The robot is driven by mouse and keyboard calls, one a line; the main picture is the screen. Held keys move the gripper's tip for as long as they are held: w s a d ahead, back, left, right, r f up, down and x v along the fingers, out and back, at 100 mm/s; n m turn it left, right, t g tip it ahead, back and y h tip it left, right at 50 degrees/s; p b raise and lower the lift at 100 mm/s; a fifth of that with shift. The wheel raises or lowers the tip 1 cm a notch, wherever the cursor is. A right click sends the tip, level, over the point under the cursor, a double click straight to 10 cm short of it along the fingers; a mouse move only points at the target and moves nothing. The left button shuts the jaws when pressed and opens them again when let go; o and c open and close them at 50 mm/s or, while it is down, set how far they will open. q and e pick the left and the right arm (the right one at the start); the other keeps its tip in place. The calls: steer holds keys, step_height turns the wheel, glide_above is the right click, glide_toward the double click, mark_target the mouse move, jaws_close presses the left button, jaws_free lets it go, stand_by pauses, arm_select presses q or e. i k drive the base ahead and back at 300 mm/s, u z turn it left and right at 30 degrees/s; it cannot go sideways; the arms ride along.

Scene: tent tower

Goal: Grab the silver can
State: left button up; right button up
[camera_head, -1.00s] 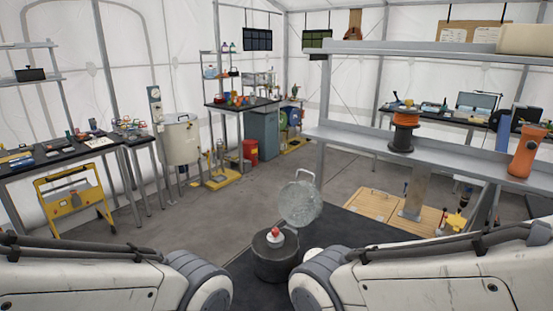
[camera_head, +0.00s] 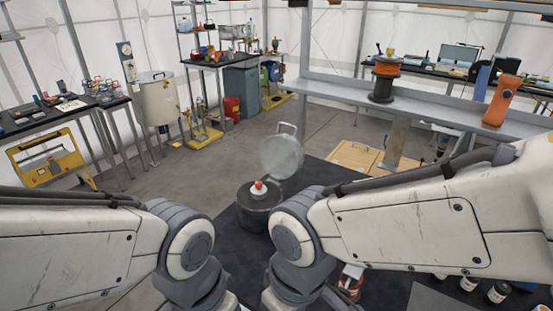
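No small silver can is plainly visible. A large pale silver-grey lidded drum (camera_head: 158,98) stands upright at the left, by the workbench. A dark round pot (camera_head: 257,216) sits on the black floor mat in front of me, with a red-topped white item (camera_head: 258,188) at its top. A round grey metal lid with a handle (camera_head: 282,157) stands tilted behind the pot. I cannot tell which of these, if any, is the silver can. Both my arms reach in from the sides, but neither gripper shows.
Grey floor (camera_head: 200,170) is open at centre left.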

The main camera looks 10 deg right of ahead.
mark_target(257, 195)
steer(key=u, duration=2.05)
steer(key=i, duration=1.9)
steer(key=z, duration=2.9)
